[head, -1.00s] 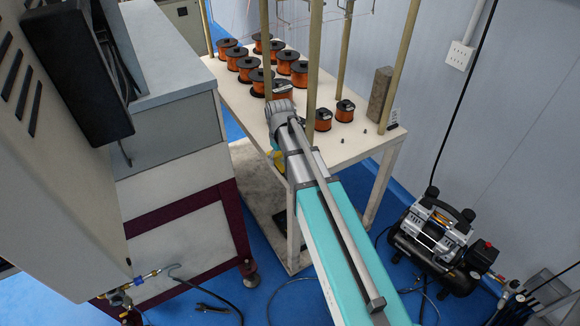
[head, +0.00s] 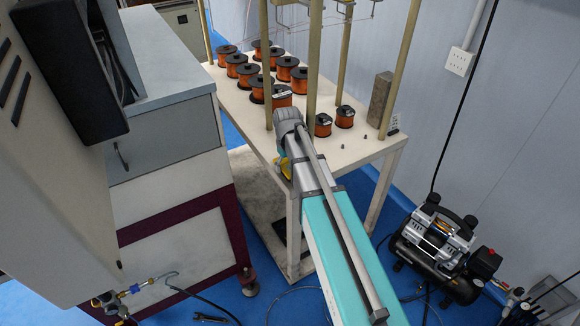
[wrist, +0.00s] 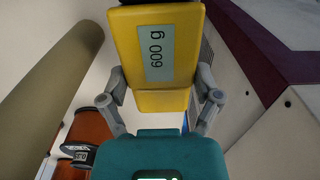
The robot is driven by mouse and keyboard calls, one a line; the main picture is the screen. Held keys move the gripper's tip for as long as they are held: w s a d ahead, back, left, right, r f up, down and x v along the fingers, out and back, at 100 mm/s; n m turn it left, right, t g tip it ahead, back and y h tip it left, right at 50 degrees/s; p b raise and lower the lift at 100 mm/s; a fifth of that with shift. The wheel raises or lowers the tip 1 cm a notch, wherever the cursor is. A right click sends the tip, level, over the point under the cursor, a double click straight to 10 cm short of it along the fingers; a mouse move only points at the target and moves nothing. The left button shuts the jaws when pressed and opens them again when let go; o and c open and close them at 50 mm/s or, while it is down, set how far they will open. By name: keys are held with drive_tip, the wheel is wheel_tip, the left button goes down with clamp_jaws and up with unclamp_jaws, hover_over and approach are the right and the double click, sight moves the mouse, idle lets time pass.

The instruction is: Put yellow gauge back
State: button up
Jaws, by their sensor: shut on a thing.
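The yellow gauge (wrist: 185,30) has a grey label reading "600 g" and sits between the two grey fingers of my gripper (wrist: 161,88) in the wrist view. In the head view only a small yellow part (head: 285,168) shows beside the end of my arm, at the near left edge of the white table (head: 345,147). My arm hides most of the gripper there.
Several copper wire spools (head: 276,96) stand on the table among tan upright posts (head: 401,70). A grey block (head: 380,98) is at the right. A grey machine cabinet (head: 175,135) stands left; a compressor (head: 440,245) is on the floor at right.

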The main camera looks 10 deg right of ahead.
drive_tip(key=shift+w+d+f+b, duration=0.25)
drive_tip(key=shift+d+f+b, duration=0.2)
drive_tip(key=shift+d, duration=0.25)
drive_tip(key=shift+f, duration=0.2)
drive_tip(key=shift+f+b, duration=0.1)
drive_tip(key=shift+b, duration=0.2)
drive_tip(key=o, duration=1.1)
drive_tip(key=shift+r, duration=0.2)
wheel_tip(320, 180, up, 12)
drive_tip(key=p, duration=1.2)
